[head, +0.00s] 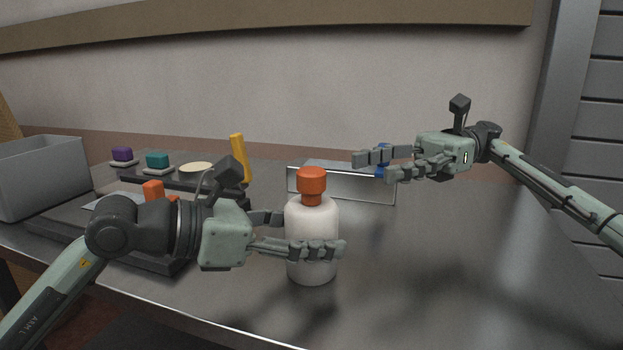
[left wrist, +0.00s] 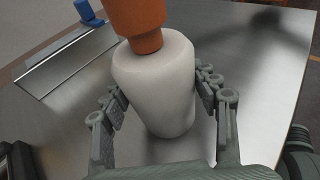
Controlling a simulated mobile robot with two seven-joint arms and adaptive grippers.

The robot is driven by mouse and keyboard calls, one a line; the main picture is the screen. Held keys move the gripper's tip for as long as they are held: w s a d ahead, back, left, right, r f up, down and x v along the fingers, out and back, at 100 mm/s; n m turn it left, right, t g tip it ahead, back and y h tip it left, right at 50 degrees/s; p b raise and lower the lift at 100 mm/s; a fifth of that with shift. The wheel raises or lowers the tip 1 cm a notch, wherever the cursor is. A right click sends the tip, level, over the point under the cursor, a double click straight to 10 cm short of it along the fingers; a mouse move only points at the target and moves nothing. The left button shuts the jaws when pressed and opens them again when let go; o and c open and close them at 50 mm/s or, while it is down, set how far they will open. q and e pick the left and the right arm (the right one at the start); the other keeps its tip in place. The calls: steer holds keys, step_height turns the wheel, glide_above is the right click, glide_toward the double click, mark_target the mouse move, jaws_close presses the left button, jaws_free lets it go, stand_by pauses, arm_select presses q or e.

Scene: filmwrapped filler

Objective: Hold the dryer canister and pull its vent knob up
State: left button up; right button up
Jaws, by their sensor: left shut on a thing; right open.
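The dryer canister (head: 311,222) is a white bottle shape standing upright on the metal table. Its orange vent knob (head: 312,181) sits on top, on a narrower orange neck. My left gripper (head: 306,232) is shut on the canister's body from the left, one finger on the near side and one on the far side. The left wrist view shows the fingers on both sides of the white body (left wrist: 158,90), with the orange knob (left wrist: 136,15) above. My right gripper (head: 372,166) is open and empty, to the right of the knob and apart from it, its fingers pointing left.
A metal-framed panel with a blue part (head: 350,184) stands behind the canister. A grey bin (head: 40,178), purple block (head: 122,154), teal block (head: 157,160) and yellow upright handle (head: 239,157) are on the left. The table's right side (head: 450,240) is clear.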

mark_target(311, 179)
steer(key=x, duration=1.1)
steer(key=shift+a+r, duration=0.1)
steer(key=shift+a, duration=0.2)
jaws_close()
